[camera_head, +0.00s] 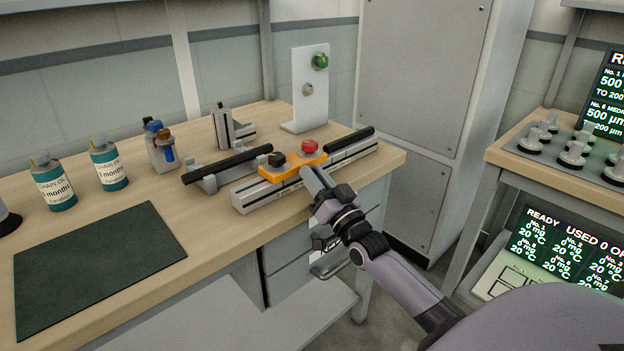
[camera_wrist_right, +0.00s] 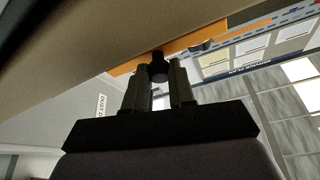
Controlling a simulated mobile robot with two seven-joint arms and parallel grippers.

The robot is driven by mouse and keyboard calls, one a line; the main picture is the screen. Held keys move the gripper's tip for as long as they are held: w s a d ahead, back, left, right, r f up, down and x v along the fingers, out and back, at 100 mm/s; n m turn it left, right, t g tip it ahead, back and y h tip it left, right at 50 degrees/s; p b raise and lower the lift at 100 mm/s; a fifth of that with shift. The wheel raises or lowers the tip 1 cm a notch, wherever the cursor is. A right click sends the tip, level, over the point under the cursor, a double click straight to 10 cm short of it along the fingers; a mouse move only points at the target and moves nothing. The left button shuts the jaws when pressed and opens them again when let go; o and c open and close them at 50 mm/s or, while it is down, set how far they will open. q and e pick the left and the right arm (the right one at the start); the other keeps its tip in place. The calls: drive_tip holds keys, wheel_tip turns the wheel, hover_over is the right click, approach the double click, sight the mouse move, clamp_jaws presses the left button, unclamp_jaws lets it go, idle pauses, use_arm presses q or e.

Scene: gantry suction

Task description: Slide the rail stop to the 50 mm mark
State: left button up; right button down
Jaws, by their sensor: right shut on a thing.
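An orange slide piece (camera_head: 292,170), which I take to be the rail stop, sits across the grey rail (camera_head: 255,194) on the bench. It carries a black block (camera_head: 277,159) and a red knob (camera_head: 309,146). My right gripper (camera_head: 309,174) reaches the orange piece's front side from below right. In the right wrist view, its two fingers (camera_wrist_right: 159,80) are shut on a small dark knob (camera_wrist_right: 158,66) in front of the orange piece (camera_wrist_right: 180,44). The scale marks on the rail are too small to read. My left gripper is not in view.
A white upright plate (camera_head: 309,95) with a green knob stands behind. Two oil bottles (camera_head: 108,165) and a dark mat (camera_head: 95,265) occupy the left bench. A grey cabinet (camera_head: 415,85) stands beyond the bench's right end.

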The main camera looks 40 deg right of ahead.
drive_tip(key=c, duration=0.9)
unclamp_jaws()
drive_tip(key=shift+c, duration=0.2)
drive_tip(key=shift+s, duration=0.1)
drive_tip(key=v, duration=0.7)
drive_tip(key=shift+f, duration=0.1)
drive_tip(key=s+a+f+n+g+y+p, duration=0.3)
drive_tip(key=s+a+f+n+g+p, duration=0.3)
drive_tip(key=s+a+f+g, duration=0.5)
drive_tip(key=s+a+f+p, duration=0.1)
drive_tip(key=s+a+f, duration=0.5)
drive_tip(key=s+a, duration=0.2)
drive_tip(key=shift+s+f+n+g, duration=0.2)
drive_tip(key=shift+s+n+g, duration=0.2)
